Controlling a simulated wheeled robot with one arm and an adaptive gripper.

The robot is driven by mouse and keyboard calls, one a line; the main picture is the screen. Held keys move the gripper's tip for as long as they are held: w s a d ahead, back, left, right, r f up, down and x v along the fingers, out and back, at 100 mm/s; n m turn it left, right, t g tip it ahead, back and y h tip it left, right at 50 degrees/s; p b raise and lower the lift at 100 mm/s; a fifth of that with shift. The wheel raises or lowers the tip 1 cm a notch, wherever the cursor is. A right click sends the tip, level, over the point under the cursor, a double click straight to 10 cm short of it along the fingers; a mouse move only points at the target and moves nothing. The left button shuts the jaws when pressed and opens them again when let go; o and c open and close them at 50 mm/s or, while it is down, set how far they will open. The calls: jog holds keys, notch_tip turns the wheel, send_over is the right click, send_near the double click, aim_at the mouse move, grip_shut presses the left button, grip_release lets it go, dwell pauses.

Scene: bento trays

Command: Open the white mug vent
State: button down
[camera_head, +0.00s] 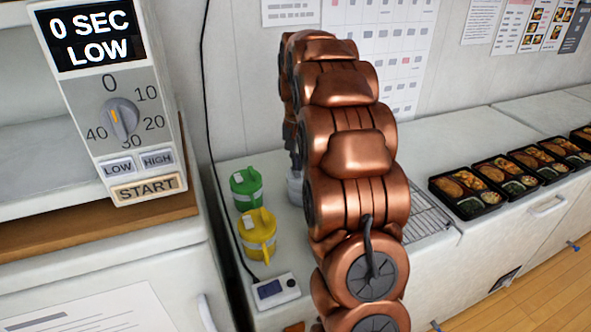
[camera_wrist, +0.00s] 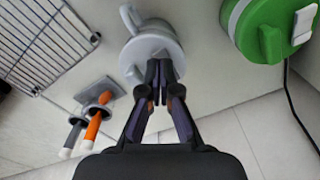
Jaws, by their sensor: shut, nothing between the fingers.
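The white mug (camera_wrist: 133,62) is below my gripper (camera_wrist: 160,72) in the wrist view, with its handle (camera_wrist: 128,18) towards the upper left. Its lid shows as a pale grey disc, and my fingers cover the lid's front middle, so I cannot make out the vent. The fingers are shut together with nothing between them; I cannot tell whether the tips touch the lid. In the head view only a sliver of the white mug (camera_head: 295,188) shows, left of my copper arm. The gripper is hidden there.
A green mug (camera_head: 246,188) and a yellow mug (camera_head: 258,235) stand left of the white mug. A small display device (camera_head: 275,291) lies in front. The wrist view shows a wire rack (camera_wrist: 40,45) and a holder with utensils (camera_wrist: 98,92). Bento trays (camera_head: 467,187) line the right counter.

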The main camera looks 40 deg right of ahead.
aim_at(297, 175)
jog(key=shift+r+p, duration=0.5)
jog(key=shift+r, duration=2)
